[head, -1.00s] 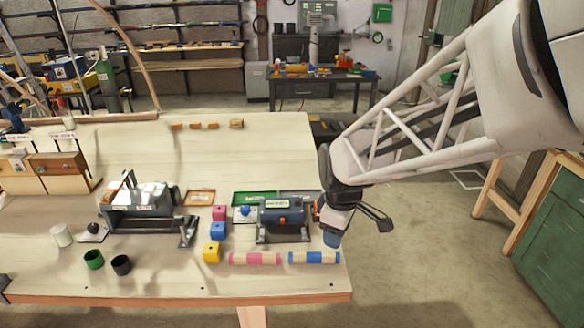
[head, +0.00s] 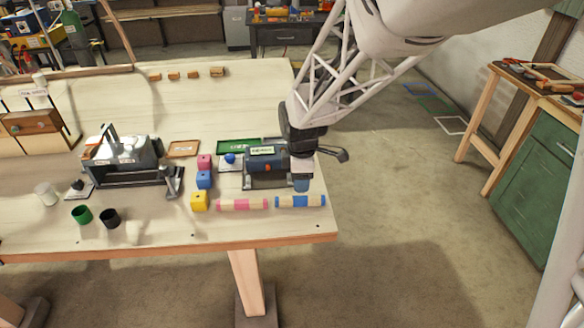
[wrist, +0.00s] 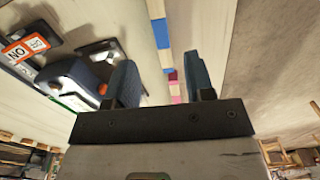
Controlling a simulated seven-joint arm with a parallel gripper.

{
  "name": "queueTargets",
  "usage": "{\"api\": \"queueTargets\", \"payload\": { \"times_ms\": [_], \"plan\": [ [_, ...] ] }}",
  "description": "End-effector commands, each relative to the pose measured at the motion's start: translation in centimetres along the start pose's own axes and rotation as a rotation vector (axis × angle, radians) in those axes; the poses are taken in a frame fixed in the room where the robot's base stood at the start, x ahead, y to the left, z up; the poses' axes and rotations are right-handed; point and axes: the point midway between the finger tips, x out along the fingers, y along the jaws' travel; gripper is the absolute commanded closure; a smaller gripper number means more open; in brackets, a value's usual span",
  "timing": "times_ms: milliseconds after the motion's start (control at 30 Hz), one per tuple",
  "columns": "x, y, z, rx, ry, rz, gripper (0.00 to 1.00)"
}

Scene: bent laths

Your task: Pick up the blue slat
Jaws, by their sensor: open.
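The blue slat (head: 300,201) is a short bar with blue and pale wood bands. It lies flat near the front right corner of the workbench. It also shows in the wrist view (wrist: 162,35), running between the lines of the two fingers. My gripper (head: 302,185) is just behind and above the slat in the head view, pointing down. In the wrist view my gripper (wrist: 161,76) has its two blue fingers apart with nothing held. The exact height above the slat is hard to tell.
A pink banded slat (head: 241,204) lies left of the blue one, nearly in line. Yellow (head: 199,201), blue (head: 204,180) and pink (head: 204,162) blocks stand further left. A dark machine (head: 266,170) stands close behind the slats. The bench's front edge (head: 160,251) is near.

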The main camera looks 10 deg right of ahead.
Motion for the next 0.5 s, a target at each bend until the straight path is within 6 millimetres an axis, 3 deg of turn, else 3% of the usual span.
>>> {"api": "queueTargets", "payload": {
  "times_ms": [300, 500],
  "plan": [
    [2.3, 0.0, 0.0, 0.001, 0.0, -0.001, 0.51],
    [2.5, 0.0, 0.0, 0.001, 0.0, 0.0, 0.51]
  ]
}}
